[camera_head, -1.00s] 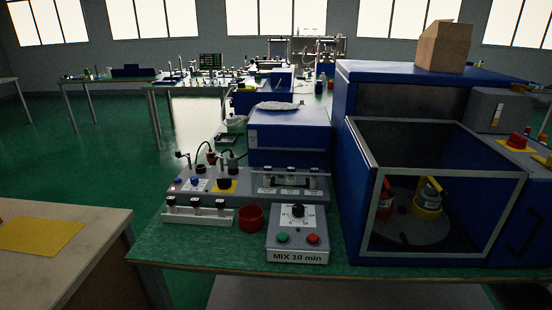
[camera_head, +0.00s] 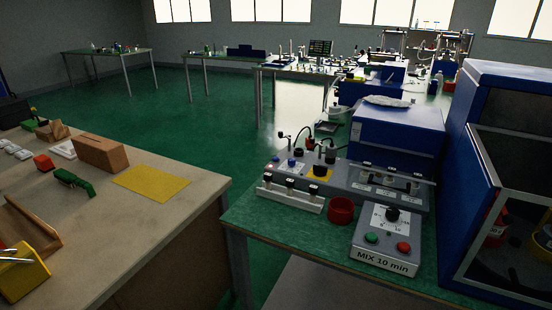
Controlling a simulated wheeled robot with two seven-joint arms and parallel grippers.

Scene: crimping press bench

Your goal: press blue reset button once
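A grey control panel (camera_head: 338,180) stands on the green-topped bench at centre right. Neither of my grippers is in the picture, so nothing of mine is seen near the button.
A box marked "MIX 10 min" (camera_head: 387,240), with green and red buttons, and a red cup (camera_head: 341,209) stand in front of the panel. A blue cabinet (camera_head: 480,150) rises at right. A beige table (camera_head: 160,225) with several objects is at left. Green floor lies between.

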